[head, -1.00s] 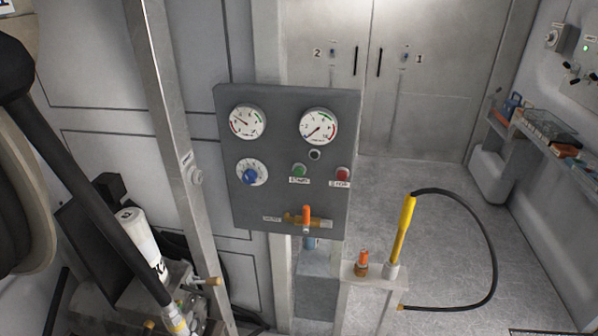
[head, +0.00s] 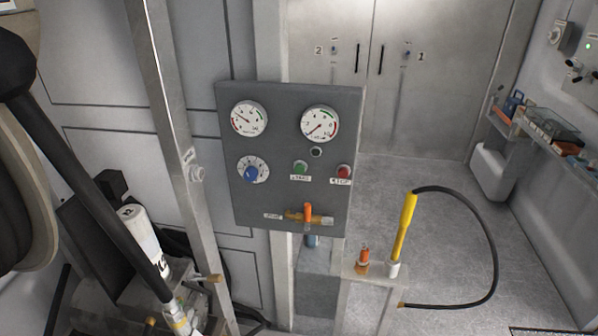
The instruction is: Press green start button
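The green start button (head: 300,167) sits on a dark grey control panel (head: 285,192) in the middle of the head view, with a small white label under it. The red stop button (head: 344,171) is to its right. Two round gauges are above, the left gauge (head: 249,118) and the right gauge (head: 319,123). A blue knob (head: 251,173) on a white dial is left of the green button. An orange-handled valve (head: 308,213) is at the panel's lower edge. Neither of my grippers shows in the view.
A yellow-handled nozzle (head: 404,228) with a looping black hose stands right of the panel, beside an orange fitting (head: 363,256). A metal post (head: 172,130) and a hose reel (head: 22,200) are on the left. Floor is clear towards the double doors (head: 425,80).

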